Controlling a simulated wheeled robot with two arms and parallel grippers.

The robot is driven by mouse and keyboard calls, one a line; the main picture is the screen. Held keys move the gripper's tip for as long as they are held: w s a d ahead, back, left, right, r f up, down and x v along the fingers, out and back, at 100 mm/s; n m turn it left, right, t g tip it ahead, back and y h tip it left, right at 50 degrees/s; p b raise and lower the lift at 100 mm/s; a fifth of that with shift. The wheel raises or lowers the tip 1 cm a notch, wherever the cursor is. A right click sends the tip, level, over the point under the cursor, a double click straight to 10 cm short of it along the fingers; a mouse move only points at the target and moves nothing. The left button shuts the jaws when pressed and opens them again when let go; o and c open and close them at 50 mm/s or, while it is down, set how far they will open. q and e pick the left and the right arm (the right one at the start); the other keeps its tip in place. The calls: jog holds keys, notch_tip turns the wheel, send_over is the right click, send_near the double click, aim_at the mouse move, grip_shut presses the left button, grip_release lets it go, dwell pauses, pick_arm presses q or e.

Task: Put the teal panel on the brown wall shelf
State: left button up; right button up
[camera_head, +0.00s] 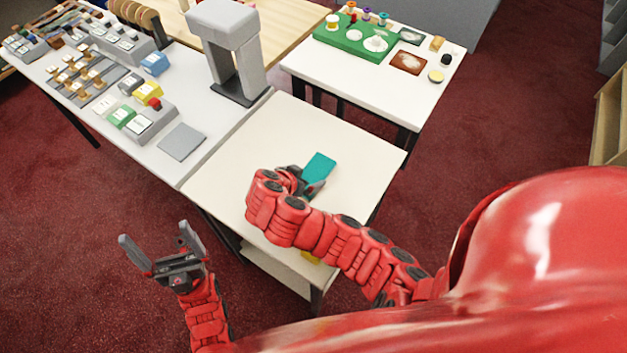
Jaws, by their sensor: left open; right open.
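The teal panel (320,167) lies on the cream table in the middle of the head view. My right gripper (308,182) is open at the panel's near end, with its jaws partly hidden by my own wrist. I cannot tell whether its fingers touch the panel. My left gripper (155,235) is open and empty, held over the red carpet left of the cream table. I cannot make out a brown wall shelf for certain; a tan wooden unit (609,118) shows at the right edge.
The cream table (235,165) is otherwise mostly bare on top. A grey arch-shaped device (228,45) stands at its far left corner. A white counter (165,95) with swatch blocks lies left. Another white table (400,90) with a green tray (335,42) stands behind.

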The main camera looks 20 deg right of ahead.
aim_at(314, 173)
jog(key=shift+w+d+f, duration=0.15)
jog(key=shift+d+f, duration=0.1)
jog(key=shift+d, duration=0.05)
jog(key=p+x, duration=0.1)
jog(key=x, duration=0.1)
jog(key=shift+w+d+f+p, duration=0.15)
jog(key=shift+w+d+p, duration=0.1)
jog(key=shift+p, duration=0.15)
jog(key=shift+x, duration=0.8)
jog(key=shift+a, duration=0.1)
jog(key=shift+c, duration=0.3)
jog(key=c, duration=1.2)
jog(key=shift+c, duration=0.3)
